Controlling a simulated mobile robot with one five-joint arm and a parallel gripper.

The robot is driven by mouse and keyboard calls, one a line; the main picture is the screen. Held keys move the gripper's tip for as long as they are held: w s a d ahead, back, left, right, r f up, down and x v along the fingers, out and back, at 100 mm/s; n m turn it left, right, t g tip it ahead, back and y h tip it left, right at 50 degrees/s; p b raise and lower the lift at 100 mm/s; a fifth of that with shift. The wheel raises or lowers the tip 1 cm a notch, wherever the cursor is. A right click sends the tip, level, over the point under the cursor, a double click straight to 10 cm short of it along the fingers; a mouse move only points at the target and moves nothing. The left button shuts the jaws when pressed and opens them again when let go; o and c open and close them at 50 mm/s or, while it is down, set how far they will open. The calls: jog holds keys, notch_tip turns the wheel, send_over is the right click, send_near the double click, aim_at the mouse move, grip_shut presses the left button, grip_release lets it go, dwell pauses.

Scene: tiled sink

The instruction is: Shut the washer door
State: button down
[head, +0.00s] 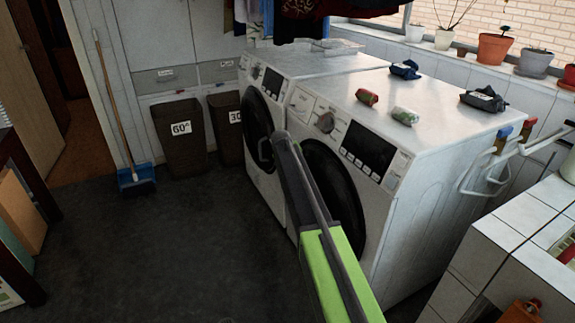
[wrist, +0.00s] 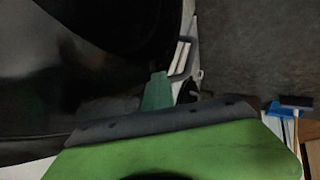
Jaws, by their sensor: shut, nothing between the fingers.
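Two white washers stand side by side: the left washer (head: 312,64) and the right washer (head: 402,205). The left washer's round black door (head: 256,122) looks closed or nearly so; I cannot tell if it is ajar. The right washer's dark round door (head: 345,190) is partly behind my arm, so its state is unclear. My gripper (head: 279,142) is shut and empty, at the front of the washers near the left door's right edge. In the wrist view, my gripper (wrist: 162,92) is close to a large glossy black surface (wrist: 75,75); contact is unclear.
Two brown bins (head: 180,145) stand beyond the left washer, beside a broom (head: 115,110) and blue dustpan (head: 136,178). Small items, including a red can-like one (head: 367,97), lie on the washers. A tiled counter (head: 520,250) is at the right. The dark floor (head: 150,250) is clear.

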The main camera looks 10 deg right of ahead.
jog(key=shift+d, duration=0.65)
jog(key=s+a+r+p, duration=0.6)
jog(key=a+r+p, duration=0.2)
jog(key=a, duration=0.1)
jog(key=s+d+f+m+g, duration=0.1)
jog(key=s+d, duration=0.2)
jog(key=s, duration=0.5)
jog(key=s+d+f+m+g, duration=0.1)
jog(key=s+d, duration=0.1)
jog(key=s, duration=0.7)
jog(key=s+a+f+g+y, duration=0.1)
jog(key=s+a+g+y, duration=0.1)
jog(key=s, duration=0.9)
jog(key=s+a+f+g+y, duration=0.1)
jog(key=s+f+g, duration=0.1)
jog(key=s, duration=0.8)
notch_tip(320, 180, up, 14)
jog(key=s+m+p, duration=0.1)
jog(key=p, duration=1.2)
jog(key=shift+s+a+f+y, duration=0.2)
jog(key=shift+s+a+y, duration=0.1)
jog(key=shift+s+a, duration=0.1)
